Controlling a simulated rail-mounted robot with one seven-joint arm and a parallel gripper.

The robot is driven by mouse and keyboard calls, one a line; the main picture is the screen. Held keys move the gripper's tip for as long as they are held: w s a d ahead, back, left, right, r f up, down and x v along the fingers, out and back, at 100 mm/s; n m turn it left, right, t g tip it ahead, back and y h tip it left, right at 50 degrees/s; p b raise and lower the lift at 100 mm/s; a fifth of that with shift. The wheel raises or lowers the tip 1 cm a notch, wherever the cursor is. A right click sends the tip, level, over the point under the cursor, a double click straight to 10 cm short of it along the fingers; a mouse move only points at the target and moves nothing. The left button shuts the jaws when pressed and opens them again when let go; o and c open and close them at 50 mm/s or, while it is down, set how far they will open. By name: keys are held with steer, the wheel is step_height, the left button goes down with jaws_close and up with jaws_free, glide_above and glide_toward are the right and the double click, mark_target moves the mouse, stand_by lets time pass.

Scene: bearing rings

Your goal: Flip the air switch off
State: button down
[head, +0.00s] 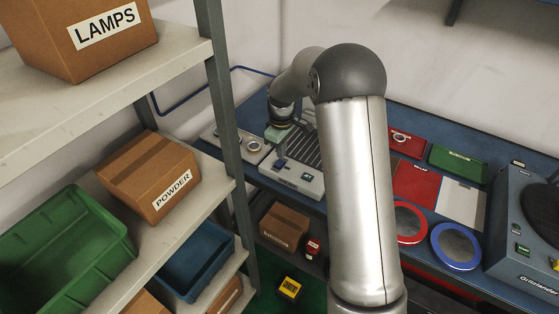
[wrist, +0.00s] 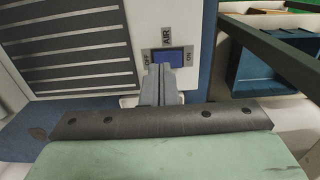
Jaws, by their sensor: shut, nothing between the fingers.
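The air switch (wrist: 168,56) is a blue rocker on a pale grey panel, under an AIR label, with OFF at its left and ON at its right in the wrist view. My gripper (wrist: 160,68) is shut and empty. Its fingertips overlap the lower edge of the switch, toward the OFF side; I cannot tell whether they touch it. Which way the rocker is tilted is unclear.
A shelf post (head: 225,110) stands left of the machine. A plate with rings (head: 238,143) lies beside it. Red and blue rings (head: 456,264), coloured trays and a turntable machine (head: 515,265) are at the right. In the wrist view, a blue bin (wrist: 270,75) is at the right.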

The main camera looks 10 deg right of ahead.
mark_target(282, 162)
steer(key=shift+r+p, duration=1.3)
steer(key=shift+r, duration=1.15)
steer(key=s+r+m, duration=0.3)
steer(key=s+r, duration=0.2)
steer(key=s, duration=0.4)
steer(key=s+r+m, duration=0.2)
steer(key=s+r, duration=0.3)
steer(key=s, duration=0.5)
steer(key=s+m, duration=0.4)
steer(key=s, duration=1.1)
steer(key=shift+s+f+t, duration=0.3)
steer(key=shift+a, duration=0.1)
